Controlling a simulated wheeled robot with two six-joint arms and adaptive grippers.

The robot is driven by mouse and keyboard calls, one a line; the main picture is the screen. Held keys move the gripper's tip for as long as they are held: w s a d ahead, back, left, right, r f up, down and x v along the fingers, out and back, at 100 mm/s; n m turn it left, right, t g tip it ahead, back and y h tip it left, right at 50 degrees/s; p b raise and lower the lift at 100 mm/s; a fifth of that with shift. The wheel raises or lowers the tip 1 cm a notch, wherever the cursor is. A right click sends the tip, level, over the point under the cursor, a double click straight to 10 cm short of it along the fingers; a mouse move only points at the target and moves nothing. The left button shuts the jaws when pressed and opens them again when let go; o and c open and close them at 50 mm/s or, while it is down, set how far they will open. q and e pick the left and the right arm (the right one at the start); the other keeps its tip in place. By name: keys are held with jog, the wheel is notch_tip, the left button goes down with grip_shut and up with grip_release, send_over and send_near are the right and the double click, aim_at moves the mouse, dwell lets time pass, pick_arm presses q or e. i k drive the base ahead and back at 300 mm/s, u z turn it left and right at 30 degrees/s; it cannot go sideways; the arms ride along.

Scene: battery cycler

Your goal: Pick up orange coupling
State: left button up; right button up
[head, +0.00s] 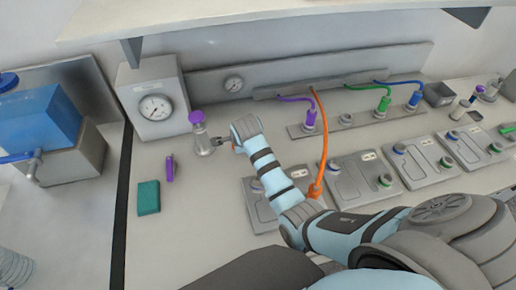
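The orange coupling (315,190) is at the lower end of an orange hose (324,135). It sits at a grey module (262,205) in the middle of the bench, right beside my arm, which partly hides it. My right gripper (222,144) is away to the left of it, at the right side of a small clear flask (203,144) with a purple top. The fingers are small and seen edge-on, so I cannot tell whether they are open or touch the flask. My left gripper is out of view.
Purple, green and blue hoses run to a rail (345,124) behind several grey modules (417,160). A gauge box (152,97) stands at the back left. A teal block (148,197) and a purple piece (169,168) lie left. The front left bench is clear.

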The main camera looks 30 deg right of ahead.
aim_at(314, 192)
jog(key=k, duration=1.5)
